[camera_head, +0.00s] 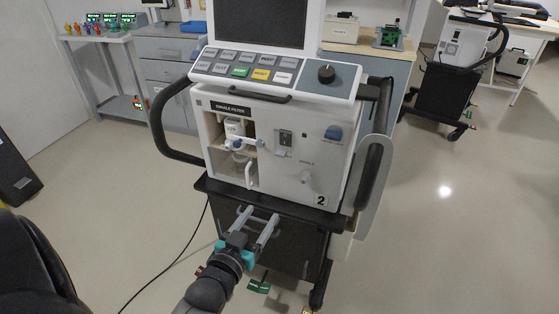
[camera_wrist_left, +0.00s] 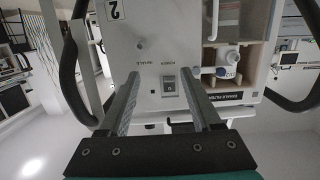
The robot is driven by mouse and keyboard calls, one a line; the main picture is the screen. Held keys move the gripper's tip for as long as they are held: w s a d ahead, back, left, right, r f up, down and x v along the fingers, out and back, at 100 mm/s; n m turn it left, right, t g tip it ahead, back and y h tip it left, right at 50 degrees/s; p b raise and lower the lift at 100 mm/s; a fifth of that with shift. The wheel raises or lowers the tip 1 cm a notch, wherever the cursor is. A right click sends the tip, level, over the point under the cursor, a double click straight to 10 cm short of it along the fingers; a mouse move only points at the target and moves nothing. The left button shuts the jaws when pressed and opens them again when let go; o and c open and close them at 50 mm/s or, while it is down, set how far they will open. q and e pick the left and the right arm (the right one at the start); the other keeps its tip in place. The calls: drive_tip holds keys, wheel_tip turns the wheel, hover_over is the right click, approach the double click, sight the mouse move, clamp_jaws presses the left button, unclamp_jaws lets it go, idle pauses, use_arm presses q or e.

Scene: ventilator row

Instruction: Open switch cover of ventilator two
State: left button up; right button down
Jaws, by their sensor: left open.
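Ventilator two (camera_head: 271,170) stands in the middle of the head view, marked with a black "2" on its white front. Its power switch (camera_head: 285,138) is a small dark unit high on that front; a pale piece sits just below it. The switch (camera_wrist_left: 169,86) also shows in the left wrist view, upside down, beside the word POWER. I cannot tell whether its cover is shut. My left gripper (camera_head: 261,212) is open and empty, below and in front of the panel. Its two fingers (camera_wrist_left: 159,76) frame the switch in the wrist view, apart from it.
An open compartment (camera_head: 237,150) with a white filter and tubing is left of the switch. A blue knob (camera_head: 333,132) is to its right. A black side handle (camera_head: 170,130) juts out left. A tilted keypad (camera_head: 270,75) overhangs the front.

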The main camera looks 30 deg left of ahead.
use_arm(q)
wheel_tip(320, 180, up, 6)
drive_tip(key=a+t, duration=0.1)
drive_tip(key=b, duration=0.4)
approach(282, 142)
drive_tip(key=w+f, duration=0.4)
drive_tip(key=shift+w+a+r+y+b, duration=0.15)
drive_tip(key=shift+w+y+b, duration=0.1)
drive_tip(key=shift+w, duration=0.45)
drive_tip(key=shift+w+a+r+y+b, duration=0.15)
drive_tip(key=shift+w+a+b, duration=0.1)
drive_tip(key=shift+w, duration=0.45)
use_arm(e)
drive_tip(key=w+a+r, duration=0.5)
drive_tip(key=w+r, duration=0.1)
drive_tip(key=r, duration=0.1)
drive_tip(key=shift+w+a+r+y, duration=0.15)
drive_tip(key=shift+w+y, duration=0.05)
drive_tip(key=shift+y, duration=0.1)
use_arm(q)
drive_tip(key=shift+c, duration=0.4)
clamp_jaws()
